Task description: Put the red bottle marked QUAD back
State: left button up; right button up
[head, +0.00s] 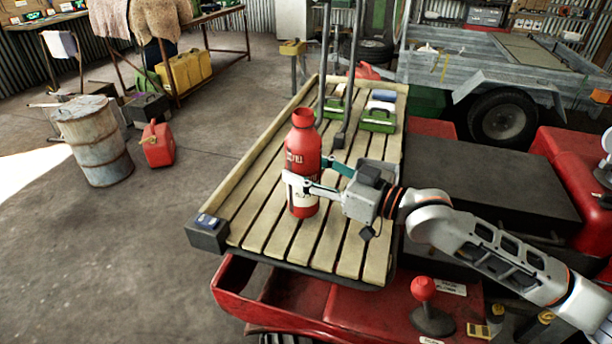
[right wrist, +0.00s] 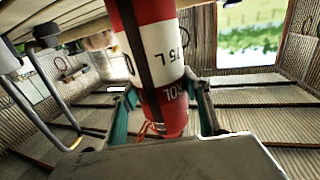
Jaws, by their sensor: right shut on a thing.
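A red bottle (head: 303,160) with a white band around its lower part is upright at the slatted wooden deck (head: 262,228). I cannot tell whether its base touches the slats or hangs just above them. Its lettering is too small to read fully in the head view. My right gripper (head: 304,178) comes from the right and is shut around the bottle's lower half. My left gripper is not in view.
Green boxes (head: 378,118) and upright metal bars (head: 349,75) stand at the deck's far end. A small black box (head: 207,233) sits at its near left corner. A red-knobbed lever (head: 424,290) rises at the front right. The slats left of the bottle are clear.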

jog(key=shift+f, duration=0.65)
jog(key=shift+f, duration=0.15)
jog(key=o, duration=1.3)
